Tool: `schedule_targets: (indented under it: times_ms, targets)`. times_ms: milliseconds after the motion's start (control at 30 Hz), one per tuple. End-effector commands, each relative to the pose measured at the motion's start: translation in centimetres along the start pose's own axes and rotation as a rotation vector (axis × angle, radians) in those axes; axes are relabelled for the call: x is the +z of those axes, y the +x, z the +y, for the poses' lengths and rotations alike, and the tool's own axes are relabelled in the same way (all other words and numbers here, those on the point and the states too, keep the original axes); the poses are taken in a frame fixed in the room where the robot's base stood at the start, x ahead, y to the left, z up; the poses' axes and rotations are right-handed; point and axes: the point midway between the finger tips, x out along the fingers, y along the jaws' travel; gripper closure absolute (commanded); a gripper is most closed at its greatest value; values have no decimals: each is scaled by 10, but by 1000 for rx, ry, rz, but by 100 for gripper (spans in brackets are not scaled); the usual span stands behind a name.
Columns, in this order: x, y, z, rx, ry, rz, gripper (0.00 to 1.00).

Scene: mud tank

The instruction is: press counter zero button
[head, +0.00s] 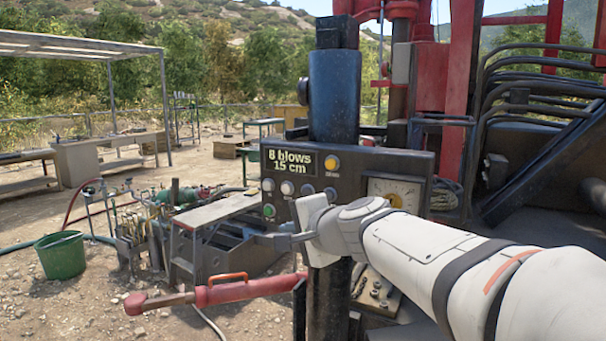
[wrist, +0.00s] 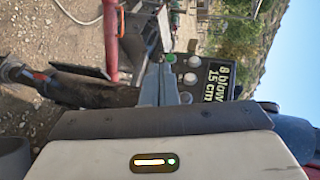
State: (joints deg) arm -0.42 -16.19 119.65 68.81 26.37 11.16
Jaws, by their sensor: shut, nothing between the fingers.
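A dark control panel (head: 350,165) carries a display (head: 291,161) reading "8 blows 15 cm". A yellow button (head: 331,162) sits right of the display, with a small label below it too blurred to read. Below the display are pale round buttons (head: 287,188) and a green button (head: 269,210) at lower left. I cannot tell which button is the counter zero. My gripper (head: 264,238) is shut and empty, below the green button in the head view. In the wrist view, turned sideways, the fingers (wrist: 158,68) point toward the green button (wrist: 171,58); contact is not visible.
A blue column (head: 334,95) rises behind the panel. A red lever arm (head: 220,293) extends left below my gripper. A small bench (head: 217,211) and a green bucket (head: 61,256) stand to the left.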

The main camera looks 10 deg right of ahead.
Motion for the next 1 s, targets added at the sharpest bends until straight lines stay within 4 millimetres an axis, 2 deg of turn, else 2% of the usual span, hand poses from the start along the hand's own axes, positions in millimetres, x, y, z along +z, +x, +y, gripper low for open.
schedule_targets:
  times_ms: [33,100,200,400,567,1000]
  targets:
    - [-14,11,-15,-65,111,34,100]
    - [-34,19,-38,-151,269,75,100]
    - [-60,28,-61,-250,468,122,100]
    - [-93,36,-83,-363,734,169,100]
    - [-101,37,-88,-391,804,179,100]
    - [-107,39,-90,-390,807,180,100]
